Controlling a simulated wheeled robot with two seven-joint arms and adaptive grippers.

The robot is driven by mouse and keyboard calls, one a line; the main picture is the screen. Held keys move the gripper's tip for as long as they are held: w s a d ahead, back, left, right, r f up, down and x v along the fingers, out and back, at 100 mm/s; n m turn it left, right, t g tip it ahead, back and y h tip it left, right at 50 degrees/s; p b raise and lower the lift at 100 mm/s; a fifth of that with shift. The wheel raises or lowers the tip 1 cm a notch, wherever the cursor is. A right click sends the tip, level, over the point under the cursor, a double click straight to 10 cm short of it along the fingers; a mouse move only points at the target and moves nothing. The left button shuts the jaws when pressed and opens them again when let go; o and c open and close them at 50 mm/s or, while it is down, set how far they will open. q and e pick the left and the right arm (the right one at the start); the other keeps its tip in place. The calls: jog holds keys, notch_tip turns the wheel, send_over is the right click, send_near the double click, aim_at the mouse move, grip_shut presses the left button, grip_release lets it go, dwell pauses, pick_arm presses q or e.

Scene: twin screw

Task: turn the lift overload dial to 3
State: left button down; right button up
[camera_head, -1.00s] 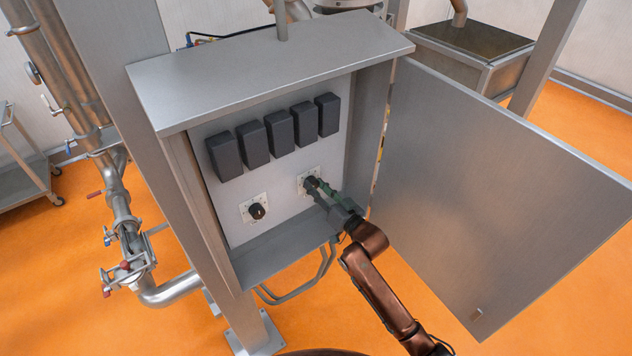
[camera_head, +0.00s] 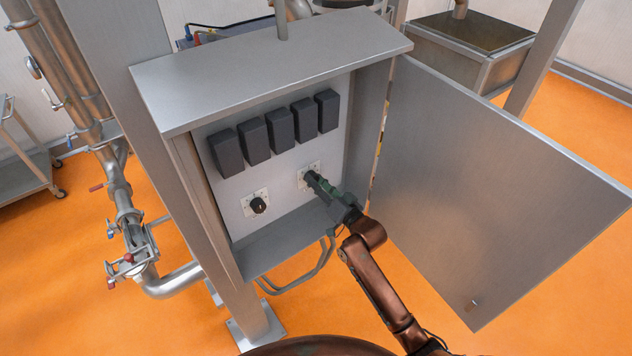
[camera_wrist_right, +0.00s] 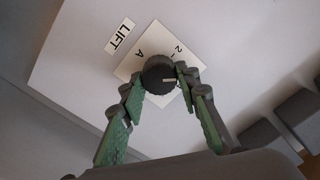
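The lift overload dial is a black round knob (camera_wrist_right: 159,76) on a white plate (camera_wrist_right: 131,69), beside a label reading LIFT (camera_wrist_right: 119,36) in the right wrist view. An A and a 2 show on the plate; other marks are hidden by my fingers. The knob's white pointer line points right in that view, toward one fingertip. My right gripper (camera_wrist_right: 160,78) has its fingertips on both sides of the knob, seemingly touching it. In the head view my right gripper (camera_head: 315,180) reaches the right-hand dial plate (camera_head: 303,185) and covers most of the knob. My left gripper is not in view.
A second black dial (camera_head: 259,205) is on the same panel to the left. Several dark boxes (camera_head: 254,141) sit in a row above. The grey cabinet (camera_head: 270,80) has its door (camera_head: 490,190) standing open right of my arm. Pipes (camera_head: 125,215) stand at the left.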

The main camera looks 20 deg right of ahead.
jog(key=o, duration=0.4)
jog(key=v, duration=1.2)
jog(key=shift+r, duration=0.1)
